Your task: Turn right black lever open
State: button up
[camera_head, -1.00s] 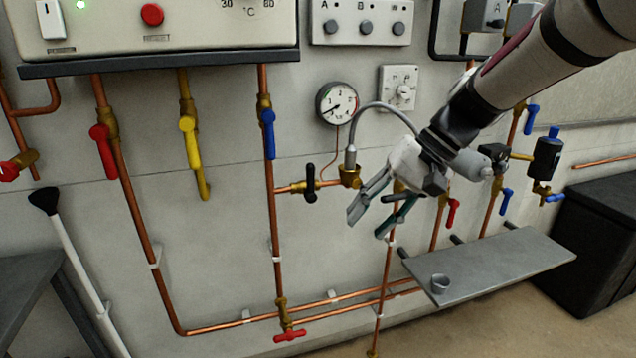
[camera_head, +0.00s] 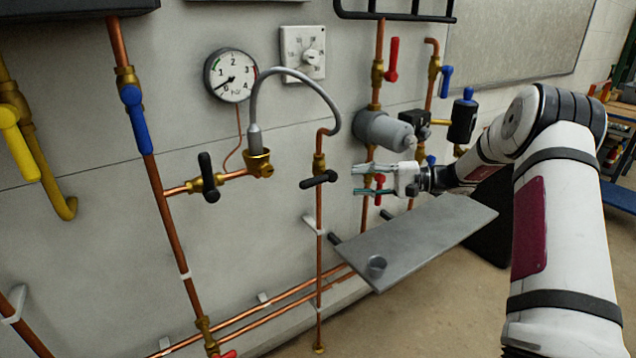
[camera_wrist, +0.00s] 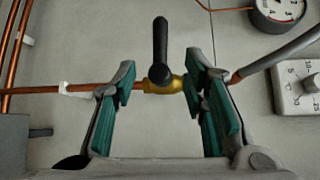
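The right black lever (camera_head: 318,180) sits on a brass valve (camera_head: 319,163) in a vertical copper pipe below the grey hose, and it lies crosswise to the pipe. My gripper (camera_head: 360,180) is open and empty, just right of this lever in the head view, its fingers pointing left. In the wrist view the black lever (camera_wrist: 160,50) stands crosswise to its pipe, between the lines of my open fingers (camera_wrist: 160,82) and seemingly beyond their tips. I see no contact. Another black lever (camera_head: 208,178) is further left, upright across a horizontal pipe.
The grey hose (camera_head: 290,72) loops above the lever. A grey cylinder (camera_head: 383,130), red lever (camera_head: 392,60) and blue lever (camera_head: 446,80) are to the right. A pressure gauge (camera_head: 230,76) hangs left.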

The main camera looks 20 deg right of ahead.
aim_at(319, 182)
jog(key=x, duration=1.3)
jog(key=shift+a, duration=0.3)
grip_shut()
